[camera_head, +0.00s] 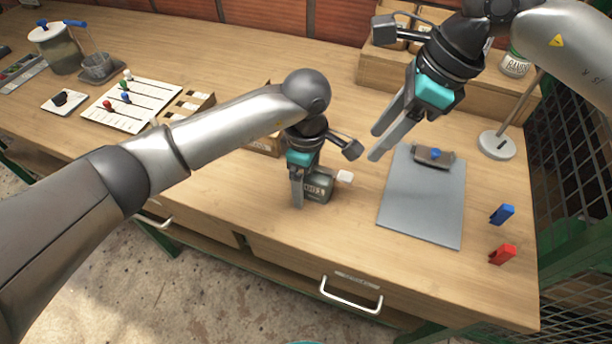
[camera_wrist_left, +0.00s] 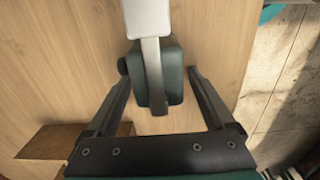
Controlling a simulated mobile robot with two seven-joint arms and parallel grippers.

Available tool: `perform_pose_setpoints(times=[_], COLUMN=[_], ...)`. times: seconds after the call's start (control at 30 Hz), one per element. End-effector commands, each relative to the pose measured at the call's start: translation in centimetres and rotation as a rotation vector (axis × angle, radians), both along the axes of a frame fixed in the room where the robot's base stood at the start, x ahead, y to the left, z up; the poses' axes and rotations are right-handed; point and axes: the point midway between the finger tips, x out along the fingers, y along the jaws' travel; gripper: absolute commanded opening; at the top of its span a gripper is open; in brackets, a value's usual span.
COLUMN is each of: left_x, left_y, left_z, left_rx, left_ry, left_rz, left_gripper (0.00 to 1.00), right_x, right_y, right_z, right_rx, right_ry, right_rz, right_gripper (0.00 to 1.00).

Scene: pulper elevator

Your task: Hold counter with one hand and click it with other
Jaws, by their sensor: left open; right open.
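The counter (camera_head: 319,187) is a small dark green-grey box with a digit window and a pale lever tab (camera_head: 344,177), standing on the wooden bench near its front edge. In the left wrist view the counter (camera_wrist_left: 172,75) lies between the fingers, with its white-tipped lever (camera_wrist_left: 147,18) across its top. My left gripper (camera_head: 298,205) is open around the counter, one finger on each side, with gaps visible in the wrist view (camera_wrist_left: 160,88). My right gripper (camera_head: 374,145) is open and empty, raised above the bench to the right of the counter.
A grey clipboard (camera_head: 420,210) lies right of the counter, with blue (camera_head: 502,214) and red (camera_head: 502,254) clips beyond it. A stand base (camera_head: 497,145) is behind. A white board with coloured pegs (camera_head: 131,106) and a jar (camera_head: 57,50) are at the left.

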Motion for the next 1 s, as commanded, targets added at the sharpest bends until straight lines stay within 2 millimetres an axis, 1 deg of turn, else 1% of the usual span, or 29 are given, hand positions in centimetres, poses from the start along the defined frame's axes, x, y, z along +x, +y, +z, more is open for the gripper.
perform_pose_setpoints(times=[0.03, 0.07, 0.8, 0.87, 0.93, 1.0], left_x=[0.00, 0.00, 0.01, 0.01, 0.01, 0.01], left_y=[-0.01, -0.01, 0.01, 0.01, 0.01, 0.01], left_z=[0.01, 0.01, 0.06, 0.06, 0.06, 0.06], left_rx=[0.000, 0.000, 0.000, 0.000, 0.000, 0.000], left_ry=[0.000, 0.000, 0.000, 0.000, 0.000, 0.000], left_rz=[0.000, 0.000, 0.001, 0.001, 0.001, 0.001], left_gripper=[0.88, 0.84, 0.01, 0.00, 0.00, 0.00], right_x=[0.00, 0.00, 0.00, 0.00, 0.00, 0.00], right_y=[0.00, 0.00, 0.00, 0.00, 0.00, 0.00], right_z=[0.00, 0.00, 0.00, 0.00, 0.00, 0.00], right_rx=[0.000, 0.000, 0.000, 0.000, 0.000, 0.000], right_ry=[0.000, 0.000, 0.000, 0.000, 0.000, 0.000], right_rz=[0.000, 0.000, 0.000, 0.000, 0.000, 0.000], right_gripper=[0.50, 0.50, 0.50, 0.50, 0.44, 0.36])
